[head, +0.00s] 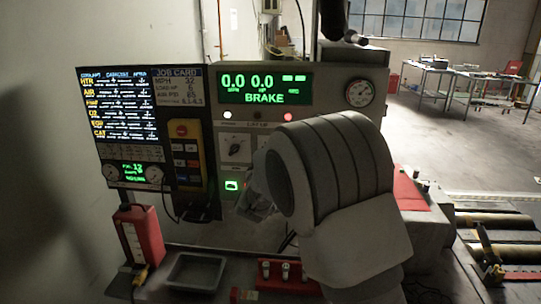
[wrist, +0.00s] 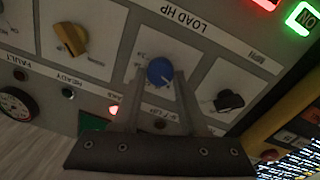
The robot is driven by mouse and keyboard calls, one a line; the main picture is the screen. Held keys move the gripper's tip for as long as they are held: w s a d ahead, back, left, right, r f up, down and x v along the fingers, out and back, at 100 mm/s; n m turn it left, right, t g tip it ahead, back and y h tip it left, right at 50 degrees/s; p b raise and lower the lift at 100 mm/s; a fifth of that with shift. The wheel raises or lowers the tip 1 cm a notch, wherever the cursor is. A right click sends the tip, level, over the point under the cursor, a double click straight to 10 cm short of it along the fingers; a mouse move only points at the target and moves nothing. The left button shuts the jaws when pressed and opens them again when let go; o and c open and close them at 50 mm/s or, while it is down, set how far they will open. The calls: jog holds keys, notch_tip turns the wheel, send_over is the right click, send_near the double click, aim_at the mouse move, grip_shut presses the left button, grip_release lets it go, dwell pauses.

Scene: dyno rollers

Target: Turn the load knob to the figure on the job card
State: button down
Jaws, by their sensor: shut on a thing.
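In the wrist view the blue load knob (wrist: 160,71) sits on a pale plate by the LOAD HP label (wrist: 187,17), seen upside down. My gripper (wrist: 163,80) reaches up to it, with one finger on each side, shut on the knob. In the head view my arm hides this knob and the fingertips. The job card (head: 178,85) is at the upper left of the console; it reads MPH 32, LOAD HP 6 and AIR PSI 85. The green display (head: 264,89) reads 0.0, 0.0 and BRAKE.
A black knob (wrist: 228,101) and a yellow knob (wrist: 71,39) flank the blue one. A yellow pendant (head: 184,155) with a red button hangs left of the console. A grey tray (head: 191,284) and red blocks lie on the bench below. Rollers (head: 500,236) are at right.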

dwell(0.4)
jog(key=shift+c, duration=2.2)
grip_release()
jog(key=shift+s, duration=0.1)
jog(key=s+a+b, duration=0.1)
jog(key=s, duration=1.6)
jog(key=shift+a, duration=0.15)
